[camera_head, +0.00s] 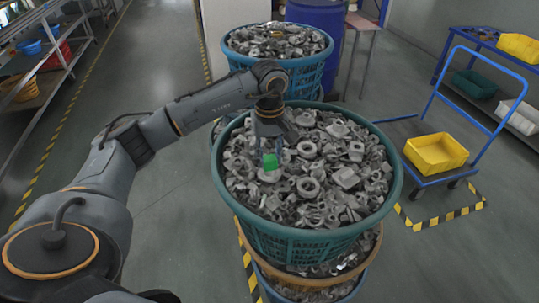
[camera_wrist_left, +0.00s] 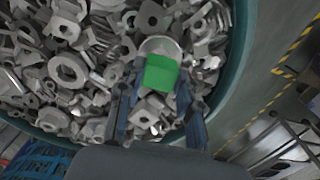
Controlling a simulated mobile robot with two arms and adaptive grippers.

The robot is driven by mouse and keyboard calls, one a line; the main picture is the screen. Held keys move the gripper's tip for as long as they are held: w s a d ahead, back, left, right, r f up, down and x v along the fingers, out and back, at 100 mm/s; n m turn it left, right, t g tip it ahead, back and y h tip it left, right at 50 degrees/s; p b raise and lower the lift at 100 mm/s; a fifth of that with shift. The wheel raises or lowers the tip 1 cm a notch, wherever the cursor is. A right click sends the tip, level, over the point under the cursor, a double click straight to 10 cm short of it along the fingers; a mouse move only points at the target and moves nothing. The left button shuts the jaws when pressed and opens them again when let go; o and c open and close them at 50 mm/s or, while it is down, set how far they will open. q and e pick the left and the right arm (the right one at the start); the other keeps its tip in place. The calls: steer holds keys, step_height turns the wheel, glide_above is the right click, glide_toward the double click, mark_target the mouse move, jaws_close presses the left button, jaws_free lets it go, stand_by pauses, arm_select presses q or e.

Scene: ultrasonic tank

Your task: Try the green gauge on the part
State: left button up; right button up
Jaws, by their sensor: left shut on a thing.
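The green gauge (camera_head: 270,161) is a small bright green block. My left gripper (camera_head: 269,151) is shut on it and points down over the left part of a teal basket (camera_head: 221,178) full of grey metal parts. In the left wrist view the green gauge (camera_wrist_left: 161,74) sits between the two fingertips of the left gripper (camera_wrist_left: 157,84). A pale round part (camera_wrist_left: 160,46) lies right by the gauge, partly covered by it. I cannot tell whether gauge and part touch. The round part also shows just below the gauge in the head view (camera_head: 269,176). My right gripper is out of view.
A second full basket (camera_head: 236,55) and a blue drum (camera_head: 320,40) stand behind. A blue trolley (camera_head: 420,182) with a yellow bin (camera_head: 435,153) is at the right. Shelving (camera_head: 45,75) lines the left. Grey floor between them is clear.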

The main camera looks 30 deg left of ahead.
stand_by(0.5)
arm_select(q)
steer(key=shift+r+p, duration=0.35)
steer(key=shift+r, duration=0.1)
steer(key=shift+r+p, duration=0.85)
steer(key=shift+r, duration=0.95)
steer(key=shift+r+p, duration=1.1)
steer(key=shift+r, duration=0.95)
